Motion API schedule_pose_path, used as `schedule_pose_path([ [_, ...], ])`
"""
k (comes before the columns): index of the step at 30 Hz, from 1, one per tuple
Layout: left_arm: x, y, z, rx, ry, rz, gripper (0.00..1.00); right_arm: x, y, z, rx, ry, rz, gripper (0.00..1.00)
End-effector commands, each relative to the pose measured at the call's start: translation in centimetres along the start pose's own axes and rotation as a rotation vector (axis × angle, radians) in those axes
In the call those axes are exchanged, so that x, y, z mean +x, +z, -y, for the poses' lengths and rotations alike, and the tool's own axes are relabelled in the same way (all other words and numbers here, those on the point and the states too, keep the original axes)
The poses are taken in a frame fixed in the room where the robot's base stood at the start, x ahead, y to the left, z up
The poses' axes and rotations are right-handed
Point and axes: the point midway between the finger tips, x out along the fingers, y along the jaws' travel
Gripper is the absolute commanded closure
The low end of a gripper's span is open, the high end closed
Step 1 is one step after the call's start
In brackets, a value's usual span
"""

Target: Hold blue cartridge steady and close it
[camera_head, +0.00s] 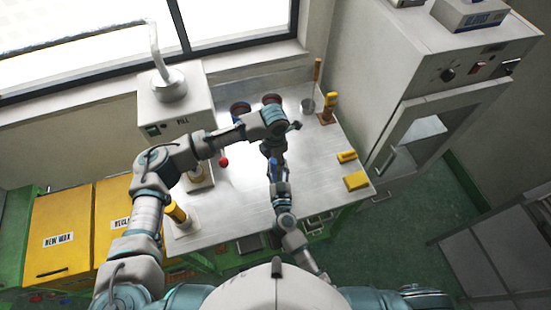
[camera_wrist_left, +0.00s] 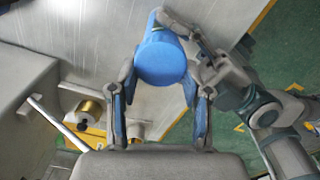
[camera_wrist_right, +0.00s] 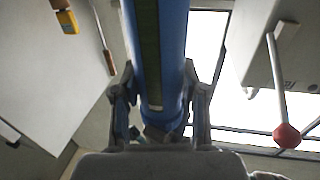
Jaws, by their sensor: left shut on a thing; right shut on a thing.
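The blue cartridge (camera_wrist_left: 162,58) is held between both grippers above the metal table. My left gripper (camera_wrist_left: 160,84) is shut on it, with a finger on each side; its rounded blue end faces the left wrist camera. In the right wrist view the cartridge (camera_wrist_right: 172,40) is a long blue body with a dark green strip. My right gripper (camera_wrist_right: 160,92) is shut around it. In the head view the left gripper (camera_head: 272,148) is above the right one, and they hide most of the cartridge. I cannot tell whether it is closed.
The metal table (camera_head: 325,175) has bare room to the right of the arms. Yellow blocks (camera_head: 356,181) lie near its right edge. A metal cup (camera_head: 307,105) stands at the back. A white machine with a red-knobbed lever (camera_head: 223,161) stands left; a cabinet (camera_head: 425,125) stands right.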

Motion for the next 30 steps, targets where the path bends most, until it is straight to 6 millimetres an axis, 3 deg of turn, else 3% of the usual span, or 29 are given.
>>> schedule_pose_path([
  [7, -0.1, 0.0, -0.5, -0.004, 0.009, 0.004, 0.70, -0.1, 0.0, 0.0, 0.000, 0.001, 0.001, 1.00],
  [8, -0.1, 0.0, -0.5, -0.005, 0.009, 0.004, 0.49, -0.1, 0.0, 0.0, 0.000, 0.001, 0.001, 1.00],
  [11, -0.1, 0.0, -0.5, -0.005, 0.008, 0.003, 0.27, -0.1, 0.1, 0.0, 0.000, 0.000, 0.001, 1.00],
  [22, -0.4, 0.0, -0.2, -0.001, 0.004, 0.002, 0.27, 0.0, 0.1, 0.0, 0.000, 0.000, 0.001, 1.00],
  [30, -3.7, 0.1, -0.2, 0.000, 0.004, 0.003, 0.27, 0.0, 0.0, 0.0, 0.000, 0.000, 0.001, 1.00],
])
